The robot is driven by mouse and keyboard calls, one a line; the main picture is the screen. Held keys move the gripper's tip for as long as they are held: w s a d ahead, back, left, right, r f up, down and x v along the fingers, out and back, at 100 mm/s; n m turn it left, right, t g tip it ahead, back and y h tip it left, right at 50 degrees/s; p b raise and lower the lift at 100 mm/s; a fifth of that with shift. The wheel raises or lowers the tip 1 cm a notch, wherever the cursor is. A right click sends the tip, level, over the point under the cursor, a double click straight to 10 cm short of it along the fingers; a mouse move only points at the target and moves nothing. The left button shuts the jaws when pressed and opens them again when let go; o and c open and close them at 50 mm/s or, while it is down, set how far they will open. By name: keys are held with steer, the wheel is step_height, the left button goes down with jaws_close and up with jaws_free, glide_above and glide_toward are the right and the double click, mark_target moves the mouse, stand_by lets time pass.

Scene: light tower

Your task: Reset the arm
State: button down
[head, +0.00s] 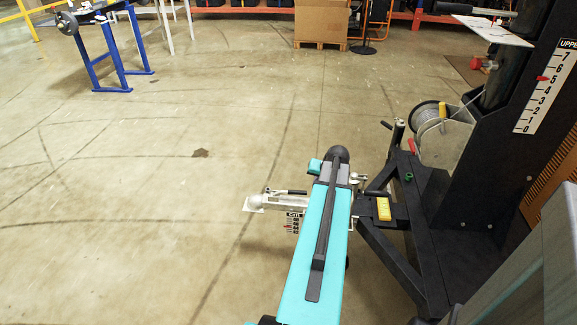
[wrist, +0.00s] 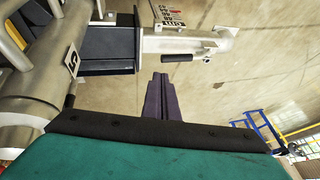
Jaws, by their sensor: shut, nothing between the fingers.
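My gripper (wrist: 163,97) shows in the wrist view as two dark fingers pressed together, pointing up the picture, with nothing between them. In the head view my teal arm reaches up from the bottom centre and hides part of the light tower's outrigger; the fingers cannot be made out there. The light tower (head: 490,120) stands at the right, with a black mast, a scale marked UPPER and a cable winch (head: 436,128). Its silver outrigger leg (head: 262,200) shows just left of my arm. In the wrist view the leg (wrist: 190,42) lies beyond the fingertips, with a dark handle (wrist: 178,58).
The black base frame (head: 405,235) of the tower, with a yellow block (head: 384,208), is close to my arm's right. Open concrete floor (head: 150,190) lies to the left. Blue trestles (head: 105,60) and a cardboard box (head: 320,23) stand at the back.

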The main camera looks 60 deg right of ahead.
steer(key=w+a+f+n+y+p, duration=0.1)
steer(key=w+a+f+n+y, duration=0.35)
steer(key=w+a, duration=1.05)
steer(key=w+a+f+n+g+p, duration=0.1)
steer(key=w+a+f, duration=0.35)
steer(key=a, duration=0.75)
steer(key=w+a+f+n+g+p, duration=0.1)
steer(key=a+f+n, duration=0.1)
steer(key=a+f, duration=0.75)
steer(key=s+a+f+n+g, duration=0.1)
steer(key=s+a, duration=0.2)
steer(key=a, duration=0.5)
steer(key=s+a+f+n+g+y, duration=0.1)
steer(key=s+a+f+g, duration=0.15)
steer(key=a, duration=0.45)
steer(key=s+a+f+n+g, duration=0.15)
steer(key=s+a, duration=0.25)
steer(key=a, duration=0.4)
steer(key=s+a+n+g+h, duration=0.1)
steer(key=s+a, duration=0.1)
steer(key=s, duration=0.6)
steer(key=s+a+n+g+h+p, duration=0.1)
steer(key=s+a+g, duration=0.1)
steer(key=s, duration=0.7)
steer(key=shift+a+f, duration=0.35)
